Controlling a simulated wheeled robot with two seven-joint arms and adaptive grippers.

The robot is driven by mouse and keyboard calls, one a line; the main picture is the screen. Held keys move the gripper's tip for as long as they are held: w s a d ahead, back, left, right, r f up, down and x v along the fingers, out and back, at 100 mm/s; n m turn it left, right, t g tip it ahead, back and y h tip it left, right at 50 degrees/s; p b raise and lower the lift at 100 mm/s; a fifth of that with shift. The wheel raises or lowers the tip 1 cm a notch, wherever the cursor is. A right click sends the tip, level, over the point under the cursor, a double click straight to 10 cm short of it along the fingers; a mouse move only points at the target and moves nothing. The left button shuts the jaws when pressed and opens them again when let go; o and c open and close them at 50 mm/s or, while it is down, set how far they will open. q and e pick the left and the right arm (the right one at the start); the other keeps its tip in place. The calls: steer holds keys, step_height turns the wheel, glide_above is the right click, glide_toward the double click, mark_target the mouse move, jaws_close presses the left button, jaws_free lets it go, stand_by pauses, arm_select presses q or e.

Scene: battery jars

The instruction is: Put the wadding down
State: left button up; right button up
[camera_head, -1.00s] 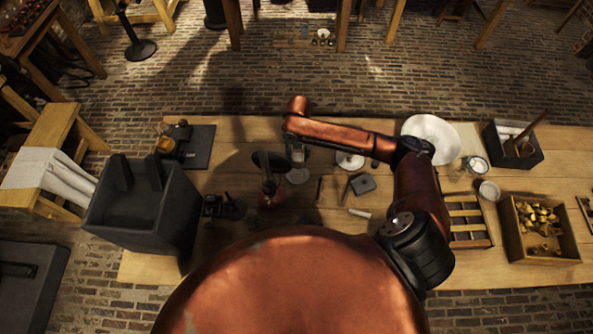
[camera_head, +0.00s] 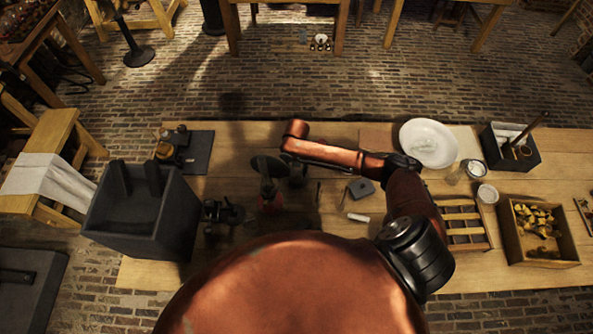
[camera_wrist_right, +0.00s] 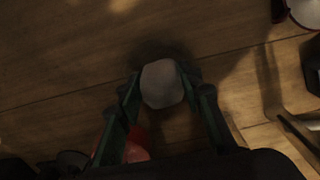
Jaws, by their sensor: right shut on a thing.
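The wadding (camera_wrist_right: 162,84) is a pale grey-white rounded lump in the right wrist view. My right gripper (camera_wrist_right: 161,90) has its two fingers on either side of it and is shut on it. Wooden table top (camera_wrist_right: 60,60) shows behind the lump, with a dark shadow around it; I cannot tell whether it touches the wood. In the head view my right gripper (camera_head: 297,174) hangs dark below the end of the copper arm, over the table's middle. The wadding cannot be made out there. My left gripper is not in view.
A small dark box (camera_head: 361,188) and thin tools lie to the right. A white dish (camera_head: 428,143), a slotted wooden rack (camera_head: 466,232) and a box of brass pieces (camera_head: 510,245) are farther right.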

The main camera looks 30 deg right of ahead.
mark_target(296, 170)
steer(key=o, duration=1.1)
step_height(296, 170, up, 12)
steer(key=shift+r, duration=0.1)
